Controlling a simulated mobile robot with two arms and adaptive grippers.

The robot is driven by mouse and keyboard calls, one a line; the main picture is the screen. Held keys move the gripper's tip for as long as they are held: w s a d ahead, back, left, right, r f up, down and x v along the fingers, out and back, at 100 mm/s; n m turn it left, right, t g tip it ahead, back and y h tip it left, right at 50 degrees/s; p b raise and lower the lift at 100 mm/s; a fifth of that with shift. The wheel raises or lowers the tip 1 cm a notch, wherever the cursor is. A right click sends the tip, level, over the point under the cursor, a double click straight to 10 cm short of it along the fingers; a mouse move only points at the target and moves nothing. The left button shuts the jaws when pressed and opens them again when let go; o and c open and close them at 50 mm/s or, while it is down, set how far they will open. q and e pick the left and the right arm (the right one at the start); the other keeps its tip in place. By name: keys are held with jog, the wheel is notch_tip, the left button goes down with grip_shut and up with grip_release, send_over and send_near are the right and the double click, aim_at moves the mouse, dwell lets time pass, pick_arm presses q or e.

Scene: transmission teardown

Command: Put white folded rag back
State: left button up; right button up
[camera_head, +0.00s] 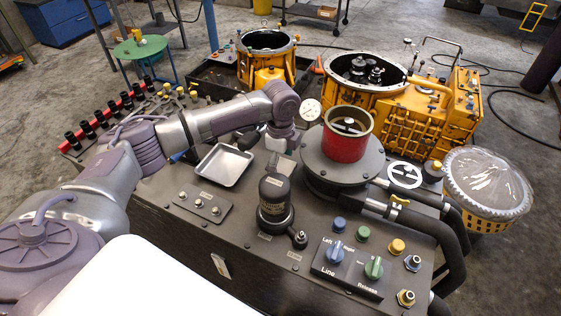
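I cannot make out a white folded rag for certain. My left arm reaches in from the left over the black bench. My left gripper (281,147) points down at the arm's end, between the metal tray and the red cylinder. Its fingers are mostly hidden by the wrist, so I cannot tell whether they hold anything. My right gripper is not in view.
The black bench (170,228) carries an empty metal tray (223,166), a black lever knob (274,195), a red cylinder (346,138) and a switch panel (347,272). Yellow housings (430,120) stand behind it. A film-covered yellow drum (488,182) stands at right.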

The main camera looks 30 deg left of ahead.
aim_at(280, 166)
pick_arm(q)
jog(key=shift+r, duration=0.1)
notch_tip(280, 166, up, 12)
jog(key=b, duration=0.1)
dwell(0.6)
dwell(0.3)
